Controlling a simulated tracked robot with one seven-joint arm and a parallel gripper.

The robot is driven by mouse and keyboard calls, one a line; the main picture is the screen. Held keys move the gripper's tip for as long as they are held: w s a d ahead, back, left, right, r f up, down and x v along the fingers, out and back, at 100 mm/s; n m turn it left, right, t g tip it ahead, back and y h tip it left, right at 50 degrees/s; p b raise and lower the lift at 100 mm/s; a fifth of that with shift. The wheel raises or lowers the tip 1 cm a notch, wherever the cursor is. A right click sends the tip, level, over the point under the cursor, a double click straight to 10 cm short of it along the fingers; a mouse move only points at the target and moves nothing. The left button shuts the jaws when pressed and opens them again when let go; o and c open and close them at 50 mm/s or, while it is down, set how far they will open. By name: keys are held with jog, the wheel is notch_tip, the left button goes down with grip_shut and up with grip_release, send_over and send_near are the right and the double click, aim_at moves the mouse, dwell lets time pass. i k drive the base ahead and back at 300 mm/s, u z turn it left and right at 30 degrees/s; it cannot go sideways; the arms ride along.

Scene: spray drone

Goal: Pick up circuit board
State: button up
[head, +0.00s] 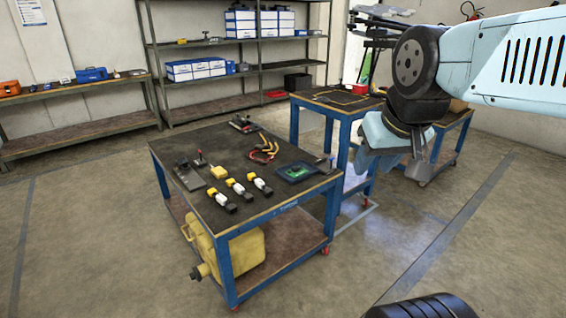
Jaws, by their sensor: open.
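The circuit board (295,171) is a small green board on a dark tray or pad. It lies near the right end of the black top of the blue-legged work table (240,212). My gripper (419,171) hangs from my light blue arm at the right, its jaws pointing down. In the picture it is to the right of the table and the board, apart from both and holding nothing that I can see. The fingertips are small and partly dark here.
Several yellow, white and black parts (235,188) lie along the table's front. Cables (263,150) lie behind the board. A second blue table (312,108) stands behind. The floor in front is clear.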

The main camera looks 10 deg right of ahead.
aim_at(296, 171)
jog(key=u, duration=0.2)
jog(key=i, duration=1.45)
jog(key=u, duration=0.1)
